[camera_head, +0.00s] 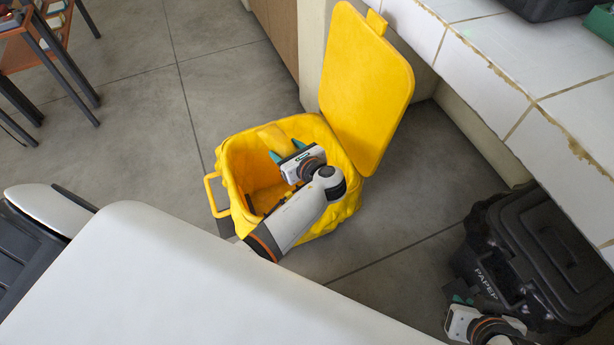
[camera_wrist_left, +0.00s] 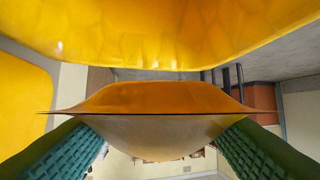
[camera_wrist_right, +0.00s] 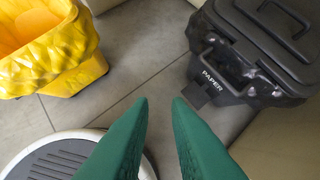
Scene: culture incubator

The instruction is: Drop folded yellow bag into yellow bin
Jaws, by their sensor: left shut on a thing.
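The yellow bin (camera_head: 345,215) stands on the floor with its lid (camera_head: 365,85) raised at the back right. My left gripper (camera_head: 287,152) is over the bin's mouth, its teal fingers shut on the folded yellow bag (camera_head: 273,138). In the left wrist view the bag (camera_wrist_left: 150,130) spans the gap between the two fingers. Part of the bag is hidden by the gripper in the head view. My right gripper (camera_wrist_right: 160,102) is empty, with a narrow gap between its green fingers. It is near the black paper bin, away from the yellow bin (camera_wrist_right: 75,80).
The black paper bin (camera_head: 530,250) stands at the lower right. A white tiled counter (camera_head: 540,80) runs along the right above the floor. An orange-topped stand (camera_head: 45,50) is at the upper left. Grey floor is clear left of the yellow bin.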

